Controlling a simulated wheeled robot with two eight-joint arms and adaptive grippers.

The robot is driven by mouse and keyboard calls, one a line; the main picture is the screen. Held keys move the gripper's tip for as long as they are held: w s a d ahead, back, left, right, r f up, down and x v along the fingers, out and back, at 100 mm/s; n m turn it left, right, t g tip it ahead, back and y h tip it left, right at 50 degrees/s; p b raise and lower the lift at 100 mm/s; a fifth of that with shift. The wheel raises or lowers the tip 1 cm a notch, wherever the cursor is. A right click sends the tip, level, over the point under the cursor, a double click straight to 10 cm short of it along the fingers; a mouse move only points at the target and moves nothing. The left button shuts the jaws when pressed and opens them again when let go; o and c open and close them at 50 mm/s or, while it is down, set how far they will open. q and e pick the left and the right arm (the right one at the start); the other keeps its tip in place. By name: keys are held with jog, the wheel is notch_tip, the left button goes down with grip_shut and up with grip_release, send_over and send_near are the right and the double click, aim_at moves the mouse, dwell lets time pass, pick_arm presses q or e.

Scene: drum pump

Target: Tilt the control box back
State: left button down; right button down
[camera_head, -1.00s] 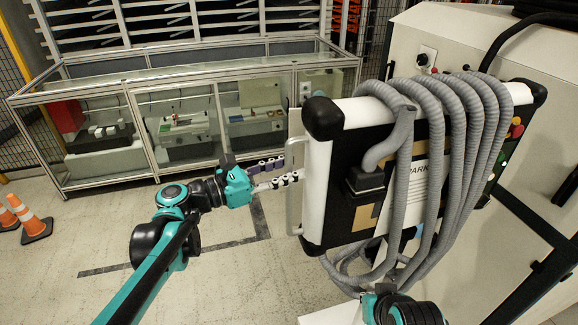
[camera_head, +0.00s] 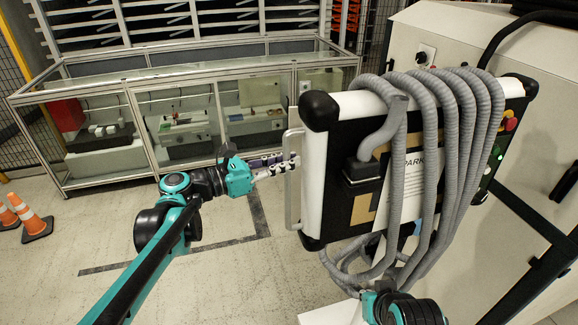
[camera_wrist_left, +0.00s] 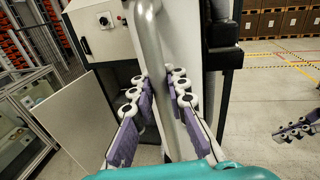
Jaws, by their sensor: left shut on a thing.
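The control box (camera_head: 312,190) is a dark panel with white edges and black corner caps, with thick grey hoses (camera_head: 432,150) draped over it. A metal bar handle (camera_head: 291,205) runs along its left side. My left gripper (camera_head: 288,163) is shut on this handle from the left. In the left wrist view the handle (camera_wrist_left: 152,50) passes between the two purple-padded fingers of the left gripper (camera_wrist_left: 162,92). My right arm shows at the bottom of the head view. Fingers of my right gripper (camera_wrist_left: 298,130) show at the right edge of the wrist view; their opening is unclear.
A large light cabinet (camera_head: 425,25) stands behind the box at the right. A glass-walled case (camera_head: 140,75) stands at the back left. Orange cones (camera_head: 30,215) stand at the far left. The floor left of the box is clear.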

pick_arm(q)
jog(key=w+a+f+n+b, duration=0.2)
jog(key=w+a+n, duration=0.1)
jog(key=w, duration=0.8)
jog(key=shift+w+a+f+n+y, duration=0.25)
jog(key=shift+w+n+y, duration=0.1)
jog(key=shift+n, duration=0.25)
jog(key=c, duration=1.6)
grip_release()
jog(key=shift+o, duration=0.6)
jog(key=shift+w+a+f, duration=0.1)
jog(key=shift+w+a, duration=0.05)
jog(key=shift+w, duration=0.1)
jog(key=f+v, duration=0.1)
jog(key=v, duration=1.1)
jog(key=shift+r, duration=0.45)
jog(key=shift+w, duration=0.1)
